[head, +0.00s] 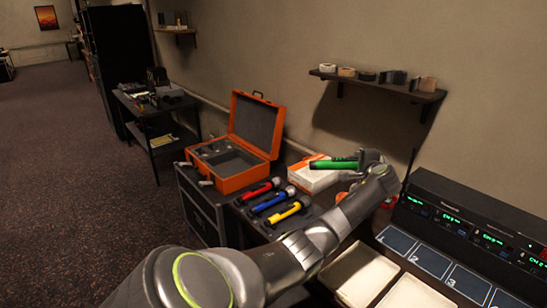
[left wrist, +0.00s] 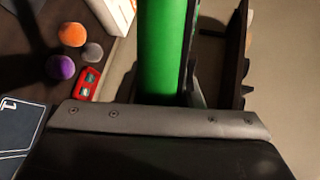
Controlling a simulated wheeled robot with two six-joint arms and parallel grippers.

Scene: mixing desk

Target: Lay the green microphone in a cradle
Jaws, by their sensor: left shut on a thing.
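The green microphone (head: 334,165) is held up roughly level, its handle pointing left in the head view. My left gripper (head: 366,161) is shut on it, above the desk and in front of a white and orange box. In the left wrist view its green handle (left wrist: 163,45) runs up from the gripper; its far end is out of frame. Red (head: 258,190), blue (head: 272,200) and yellow (head: 287,212) microphones lie side by side on a dark holder; my arm passes close to its right side. I cannot make out a free cradle there. My right gripper is not in view.
An open orange case (head: 236,182) stands left of the microphones. A white and orange box (head: 312,179) is behind them. A mixer (head: 470,225) with green displays and numbered pads (head: 432,258) is at right. Two pale trays (head: 358,275) are in front. A wall shelf (head: 395,88) is above.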

